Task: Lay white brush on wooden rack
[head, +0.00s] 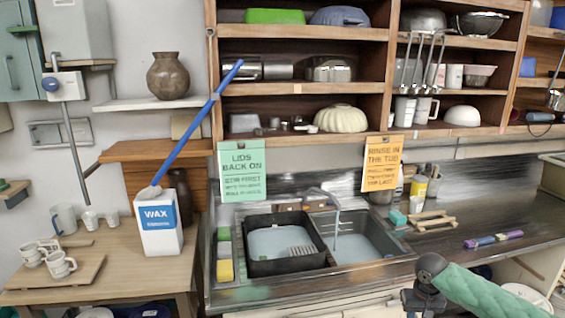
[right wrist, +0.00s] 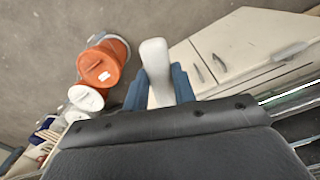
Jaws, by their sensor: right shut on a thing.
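The wooden rack (head: 432,221), a small frame of pale slats, lies on the dark counter right of the sink and looks empty. My right gripper (right wrist: 159,84) has its two blue fingers shut on the white brush (right wrist: 154,60), seen as a smooth, rounded white length in the right wrist view. The rest of the brush is hidden behind the gripper body. In the head view my right arm comes in at the lower right, its dark end in front of the counter edge, below the rack. I cannot make out the brush there. My left gripper is not in view.
A blue-and-purple item (head: 493,240) lies right of the rack, and a teal block (head: 398,217) sits at its left. The double sink (head: 290,240) with a faucet is further left. Orange (right wrist: 101,63) and white (right wrist: 85,97) buckets stand below; a cream cabinet (right wrist: 225,60) is beside them.

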